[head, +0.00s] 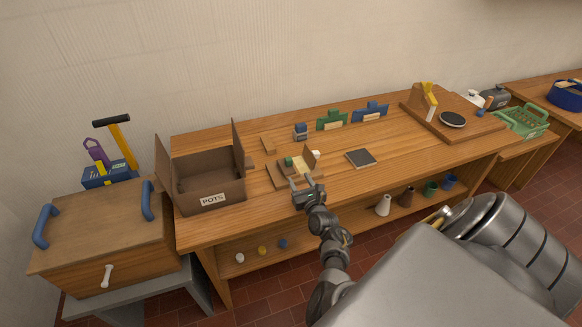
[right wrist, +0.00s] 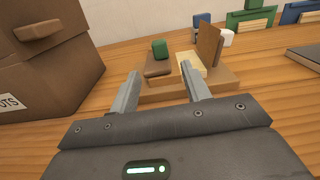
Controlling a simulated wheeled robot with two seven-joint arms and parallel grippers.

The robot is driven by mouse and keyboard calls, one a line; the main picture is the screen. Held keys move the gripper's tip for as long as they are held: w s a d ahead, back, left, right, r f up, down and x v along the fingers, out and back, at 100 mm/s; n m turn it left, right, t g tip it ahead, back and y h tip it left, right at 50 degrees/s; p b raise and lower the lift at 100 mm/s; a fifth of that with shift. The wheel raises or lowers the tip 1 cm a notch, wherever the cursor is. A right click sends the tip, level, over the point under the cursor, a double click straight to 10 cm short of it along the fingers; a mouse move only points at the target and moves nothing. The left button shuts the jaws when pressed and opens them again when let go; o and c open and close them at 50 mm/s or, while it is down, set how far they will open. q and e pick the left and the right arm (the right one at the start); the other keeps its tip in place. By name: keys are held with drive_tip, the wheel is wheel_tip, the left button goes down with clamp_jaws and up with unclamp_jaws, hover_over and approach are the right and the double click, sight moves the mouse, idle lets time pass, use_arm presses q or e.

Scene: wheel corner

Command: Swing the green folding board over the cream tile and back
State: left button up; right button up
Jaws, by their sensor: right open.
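On the bench a low wooden base (head: 284,180), also in the right wrist view (right wrist: 225,82), carries a cream tile (head: 299,170), also in the wrist view (right wrist: 191,66). A brown board (right wrist: 210,46) stands upright at the tile's right side; a white knob (right wrist: 227,39) shows behind it. Left of the tile, a green cylinder (right wrist: 160,48) sits above a brown block (right wrist: 158,68). No part of this fixture shows a clearly green board. My right gripper (head: 307,180) is open and empty in front of the base, fingers pointing at it. My left gripper is not in view.
A cardboard POTS box (head: 208,188) stands open at the left, close to the fixture. A dark flat plate (head: 361,158) lies to the right. Green (head: 332,120) and blue (head: 370,112) holders stand at the back. Bare bench lies around the plate.

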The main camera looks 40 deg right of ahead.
sight(290, 163)
drive_tip(key=b+x, duration=0.2)
drive_tip(key=x, duration=0.1)
drive_tip(key=b+x, duration=0.4)
drive_tip(key=x, duration=0.1)
drive_tip(key=shift+w+d+f, duration=0.1)
drive_tip(key=shift+w+f, duration=0.15)
drive_tip(key=shift+f, duration=0.05)
drive_tip(key=shift+w+d+r+b, duration=0.15)
drive_tip(key=shift+w+r+b, duration=0.05)
drive_tip(key=shift+w+b, duration=0.3)
drive_tip(key=shift+c, duration=0.5)
drive_tip(key=c, duration=0.9)
